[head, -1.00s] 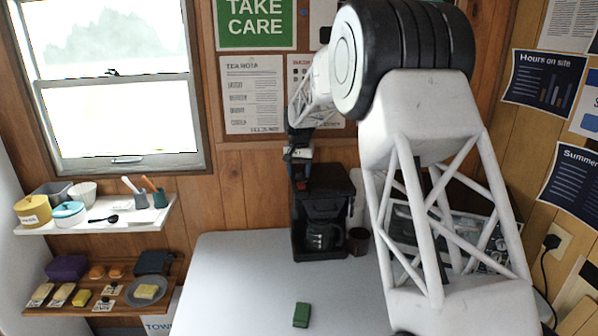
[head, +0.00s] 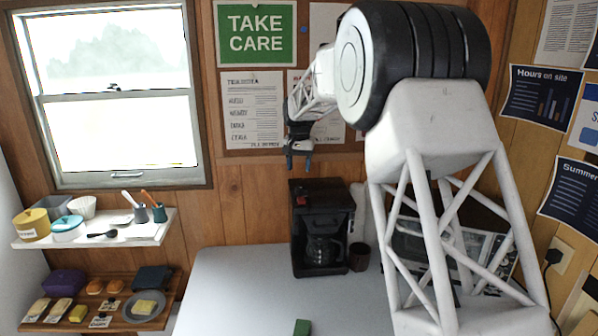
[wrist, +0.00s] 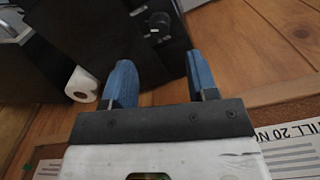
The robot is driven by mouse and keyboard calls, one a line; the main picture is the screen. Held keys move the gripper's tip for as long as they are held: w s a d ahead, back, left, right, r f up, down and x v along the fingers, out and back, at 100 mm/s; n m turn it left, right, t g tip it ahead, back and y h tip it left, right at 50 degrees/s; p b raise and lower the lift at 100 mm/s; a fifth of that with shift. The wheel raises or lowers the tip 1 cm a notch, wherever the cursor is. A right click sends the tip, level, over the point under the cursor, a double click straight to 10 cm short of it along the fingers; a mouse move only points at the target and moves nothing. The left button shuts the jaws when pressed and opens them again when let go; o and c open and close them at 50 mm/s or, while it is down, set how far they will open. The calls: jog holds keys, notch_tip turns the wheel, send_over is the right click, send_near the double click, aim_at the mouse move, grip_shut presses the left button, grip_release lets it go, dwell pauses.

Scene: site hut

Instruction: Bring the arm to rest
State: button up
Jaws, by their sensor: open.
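My arm reaches from the right across the head view, with its big black and white joint high in front. My gripper (head: 299,160) hangs in front of the wood wall, above the black coffee maker (head: 334,197) and apart from it. In the wrist view my gripper's two blue fingers (wrist: 160,78) stand wide apart with nothing between them. The wood wall shows beyond them.
The grey table (head: 235,290) is mostly clear, with a green block (head: 302,327) at the front and a dark cup (head: 359,257) beside the coffee maker. Shelves (head: 150,237) with dishes and food stand left. A white roll (wrist: 81,83) shows in the wrist view.

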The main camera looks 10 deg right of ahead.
jog(key=shift+s+r, duration=0.1)
dwell(0.3)
jog(key=shift+s+d+r, duration=0.1)
jog(key=shift+s+r, duration=0.05)
jog(key=shift+s, duration=0.1)
jog(key=s+d+r, duration=0.2)
jog(key=s, duration=0.7)
jog(key=s+d+r+n+t, duration=0.1)
jog(key=s+r, duration=0.2)
jog(key=s, duration=0.7)
jog(key=s+d+r, duration=0.2)
jog(key=s, duration=0.7)
jog(key=s+d+f, duration=0.1)
jog(key=s+f, duration=0.2)
jog(key=s, duration=0.8)
jog(key=s+d+f+n+t, duration=0.1)
jog(key=s+f, duration=0.2)
jog(key=s, duration=0.8)
jog(key=s+d+f+n, duration=0.1)
jog(key=s+f, duration=0.2)
jog(key=s, duration=0.9)
jog(key=shift+f+t, duration=0.3)
